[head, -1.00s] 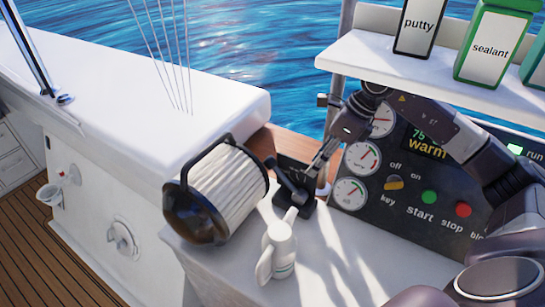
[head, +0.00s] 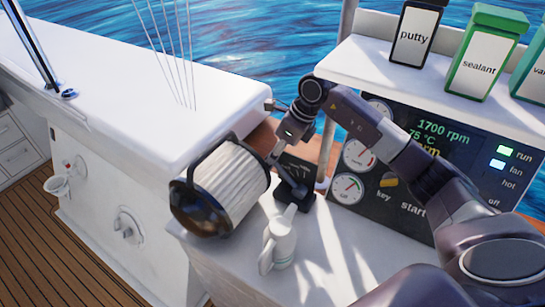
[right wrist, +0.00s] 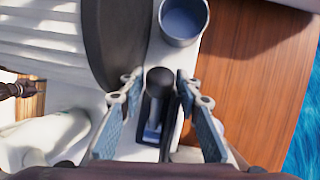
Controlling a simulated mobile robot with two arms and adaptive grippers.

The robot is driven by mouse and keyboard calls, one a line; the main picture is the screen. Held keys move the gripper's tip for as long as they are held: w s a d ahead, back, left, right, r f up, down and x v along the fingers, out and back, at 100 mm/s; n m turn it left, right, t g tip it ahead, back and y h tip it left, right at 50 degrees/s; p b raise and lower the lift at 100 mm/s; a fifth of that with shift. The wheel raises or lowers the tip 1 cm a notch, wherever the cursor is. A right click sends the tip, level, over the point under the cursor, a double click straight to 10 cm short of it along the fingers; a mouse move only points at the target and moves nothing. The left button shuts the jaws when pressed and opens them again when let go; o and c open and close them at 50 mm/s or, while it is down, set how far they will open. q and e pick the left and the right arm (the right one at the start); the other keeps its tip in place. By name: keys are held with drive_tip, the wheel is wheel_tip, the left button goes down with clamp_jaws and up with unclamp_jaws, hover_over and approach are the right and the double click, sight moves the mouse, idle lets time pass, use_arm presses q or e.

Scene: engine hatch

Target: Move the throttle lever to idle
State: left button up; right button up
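The throttle lever stands on a small black base (head: 297,192) on the white ledge, beside the ribbed filter. In the head view the lever leans left from its base, with its upper end partly hidden by my gripper. My right gripper (head: 273,156) is over the lever's upper end. In the right wrist view the dark lever knob (right wrist: 160,80) lies between the two fingers of my right gripper (right wrist: 160,88). The fingers are open, with a visible gap on each side of the knob.
The pleated filter (head: 222,185) stands close left of the lever. A white bottle (head: 279,240) is in front. The instrument panel (head: 375,215) reads 1700 rpm and 75 °C, with run and fan lit. A shelf (head: 350,62) with containers overhangs the panel.

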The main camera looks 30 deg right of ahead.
clamp_jaws()
